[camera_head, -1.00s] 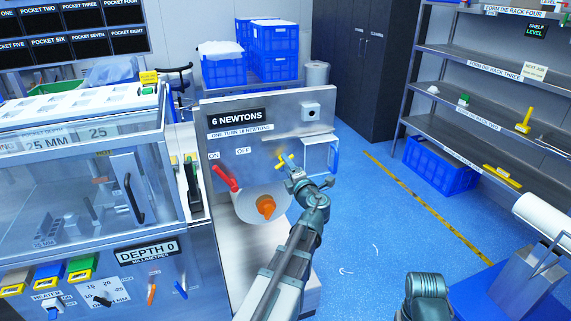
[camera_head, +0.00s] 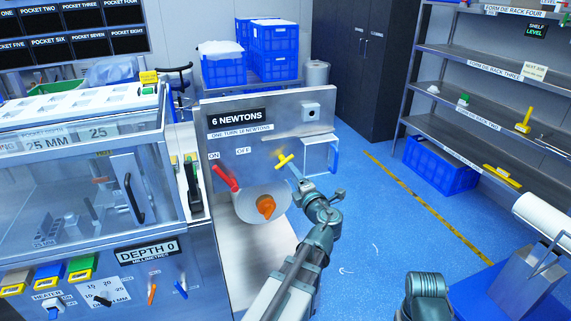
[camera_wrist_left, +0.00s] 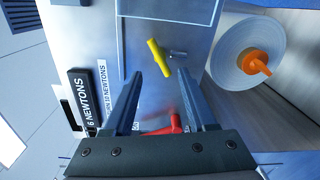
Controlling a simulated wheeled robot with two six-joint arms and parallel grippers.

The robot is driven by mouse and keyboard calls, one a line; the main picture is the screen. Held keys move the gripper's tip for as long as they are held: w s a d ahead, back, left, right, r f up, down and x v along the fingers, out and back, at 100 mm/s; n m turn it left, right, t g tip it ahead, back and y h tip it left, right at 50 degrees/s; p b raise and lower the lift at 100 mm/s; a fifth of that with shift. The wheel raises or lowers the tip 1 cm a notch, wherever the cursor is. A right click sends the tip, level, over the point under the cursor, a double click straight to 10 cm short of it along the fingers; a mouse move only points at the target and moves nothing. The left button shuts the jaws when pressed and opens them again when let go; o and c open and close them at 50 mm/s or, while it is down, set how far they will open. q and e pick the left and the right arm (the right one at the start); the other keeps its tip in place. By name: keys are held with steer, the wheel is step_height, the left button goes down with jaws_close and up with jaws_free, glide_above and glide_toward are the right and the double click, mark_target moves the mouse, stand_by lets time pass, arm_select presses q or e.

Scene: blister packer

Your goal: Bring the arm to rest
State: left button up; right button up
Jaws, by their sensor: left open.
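My left gripper (camera_head: 297,178) is in front of the steel panel (camera_head: 290,115) marked "6 NEWTONS", a little to the right of the yellow T-handle (camera_head: 284,160). In the left wrist view its two fingers (camera_wrist_left: 157,95) are spread apart with nothing between them. The yellow handle (camera_wrist_left: 158,58) lies beyond the fingertips, apart from them. The red lever (camera_head: 226,177) sits at the left of the panel, by the ON and OFF labels, and partly shows between the fingers in the left wrist view. The right gripper is not visible.
A film roll with an orange hub (camera_head: 265,206) sits low on the panel. The glass-sided machine (camera_head: 80,190) stands left. Shelving (camera_head: 470,110) holds small parts at the right, with a blue crate (camera_head: 438,165) below. Blue floor (camera_head: 390,230) is open between.

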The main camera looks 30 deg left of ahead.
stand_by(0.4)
arm_select(q)
steer(key=s+d+f+n+g+h+p, duration=0.1)
steer(key=s+d+f+n+g+h, duration=0.4)
steer(key=n, duration=0.6)
steer(key=s+d+f+n+g+p, duration=0.1)
steer(key=s+d+f+n, duration=0.2)
steer(key=d+f+n, duration=0.55)
steer(key=s+d+f+n+g+h+p, duration=0.1)
steer(key=s+d+n+g+h, duration=0.1)
steer(key=s+d+n, duration=0.5)
steer(key=s+d+f+n+g+h+p, duration=0.1)
steer(key=s+d+n+h, duration=0.4)
steer(key=d+n, duration=0.5)
steer(key=s+f+n+g, duration=0.1)
steer(key=g, duration=0.1)
steer(key=shift+s+f+g, duration=0.3)
steer(key=shift+s, duration=0.05)
